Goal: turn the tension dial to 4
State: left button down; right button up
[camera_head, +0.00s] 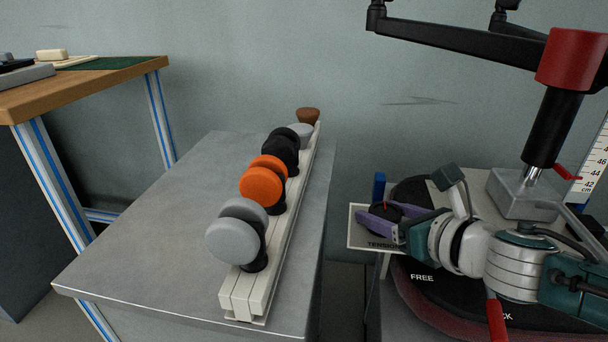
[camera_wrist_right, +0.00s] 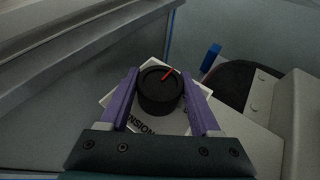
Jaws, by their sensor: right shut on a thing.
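The tension dial (camera_wrist_right: 157,98) is a black round knob with a red pointer line, standing on a white plate lettered "TENSION" (camera_wrist_right: 138,122). In the right wrist view the red pointer aims up and slightly right. My right gripper (camera_wrist_right: 160,92) has its purple fingers on either side of the knob and is shut on it. In the head view the gripper (camera_head: 388,216) reaches the dial (camera_head: 386,210) from the right, and its fingers partly hide the dial. The scale numbers on the plate cannot be read. My left gripper is not in view.
A grey table (camera_head: 150,255) at centre left carries a pale rack (camera_head: 245,290) of grey, orange, black and brown knobs. A black round base marked "FREE" (camera_head: 422,278) lies under my right arm. A red-topped black column (camera_head: 560,90) rises behind. A blue post (camera_head: 379,186) stands beside the dial.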

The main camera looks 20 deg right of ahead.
jog(key=shift+a, duration=0.1)
jog(key=m+h, duration=0.3)
jog(key=shift+m+g+h, duration=0.3)
jog(key=shift+h, duration=0.1)
jog(key=shift+m+g+h+b, duration=0.7)
jog(key=shift+m+g+h, duration=0.2)
jog(key=shift+m+h, duration=1.15)
jog(key=shift+h, duration=0.45)
jog(key=o, duration=1.4)
jog(key=shift+g, duration=0.3)
